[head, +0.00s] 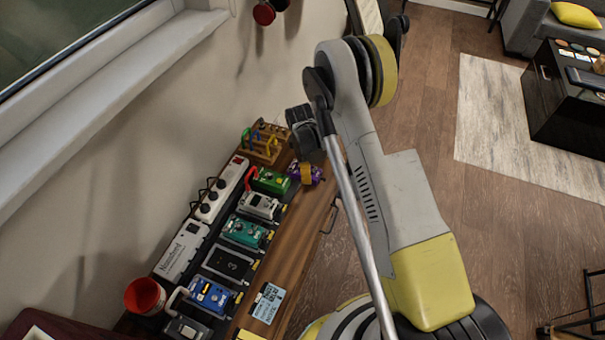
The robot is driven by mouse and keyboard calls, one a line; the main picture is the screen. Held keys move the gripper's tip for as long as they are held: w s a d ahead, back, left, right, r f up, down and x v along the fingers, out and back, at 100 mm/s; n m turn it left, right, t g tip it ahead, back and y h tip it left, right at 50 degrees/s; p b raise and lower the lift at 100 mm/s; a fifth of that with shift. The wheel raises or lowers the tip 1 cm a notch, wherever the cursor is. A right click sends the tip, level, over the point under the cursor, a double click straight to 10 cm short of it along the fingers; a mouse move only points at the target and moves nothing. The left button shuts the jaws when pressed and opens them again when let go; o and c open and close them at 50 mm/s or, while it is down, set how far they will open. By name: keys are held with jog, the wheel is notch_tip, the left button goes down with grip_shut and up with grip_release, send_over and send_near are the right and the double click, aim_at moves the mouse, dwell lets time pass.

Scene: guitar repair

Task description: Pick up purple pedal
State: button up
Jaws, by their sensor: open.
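The purple pedal (316,173) is at the far right end of the row of pedals on the wooden bench. A yellow piece in front of it covers part of its surface. My gripper (305,152) is small and dark in the head view, at the end of my arm, just above the purple pedal in the picture. Its jaws are open. Its fingertips are hard to make out, and I cannot tell whether they touch the pedal.
A green pedal (270,181) and a white pedal (260,206) sit close by. A wooden rack (263,148) with coloured cables stands behind, near the wall. A white power strip (222,190) runs along the back. The bench's front strip (300,225) is mostly bare.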

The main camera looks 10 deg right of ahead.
jog(key=f+b, duration=0.1)
jog(key=f, duration=0.1)
jog(key=f+b, duration=0.1)
jog(key=f, duration=0.1)
jog(key=w+f+b, duration=0.1)
jog(key=f, duration=0.2)
jog(key=c, duration=1.7)
